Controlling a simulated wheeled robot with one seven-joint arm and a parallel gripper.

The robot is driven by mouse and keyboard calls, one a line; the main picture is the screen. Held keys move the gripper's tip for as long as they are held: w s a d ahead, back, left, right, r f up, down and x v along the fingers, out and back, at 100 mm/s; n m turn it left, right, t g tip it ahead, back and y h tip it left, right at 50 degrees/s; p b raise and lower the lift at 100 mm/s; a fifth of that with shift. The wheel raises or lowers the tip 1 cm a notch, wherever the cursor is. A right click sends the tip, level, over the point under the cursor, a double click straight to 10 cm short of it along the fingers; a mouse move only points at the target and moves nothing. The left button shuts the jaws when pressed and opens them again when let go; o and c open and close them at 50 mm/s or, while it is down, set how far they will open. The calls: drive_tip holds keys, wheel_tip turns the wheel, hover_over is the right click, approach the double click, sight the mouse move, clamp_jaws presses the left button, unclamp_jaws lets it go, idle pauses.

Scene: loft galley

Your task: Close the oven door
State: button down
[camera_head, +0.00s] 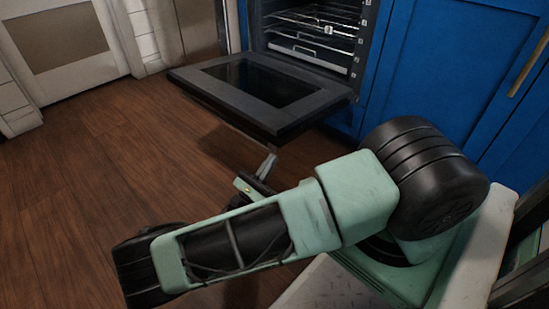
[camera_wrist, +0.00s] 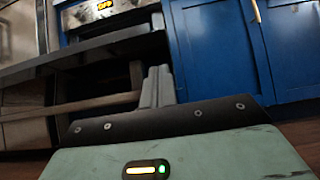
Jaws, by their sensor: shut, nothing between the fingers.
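The oven door (camera_head: 185,80) is folded down, open and close to level, its dark glass panel facing up. In the wrist view the door (camera_wrist: 90,50) shows as a dark slab crossing from the left, above a bar (camera_wrist: 70,107) that looks like its handle. The oven (camera_head: 318,35) is open, with wire racks inside. My gripper (camera_head: 268,165) is shut and empty, low in front of the door's front edge. In the wrist view its fingers (camera_wrist: 157,86) point up at the right end of the bar. I cannot tell whether they touch it.
Blue cabinets (camera_head: 455,75) stand right of the oven, with a brass handle (camera_head: 530,65). A pale cabinet or appliance (camera_head: 65,45) is at the far left. The wooden floor (camera_head: 90,165) is clear left of my arm and in front of the door.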

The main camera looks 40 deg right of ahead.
drive_tip(key=x, duration=0.3)
drive_tip(key=shift+b, duration=0.35)
drive_tip(key=shift+r, duration=0.2)
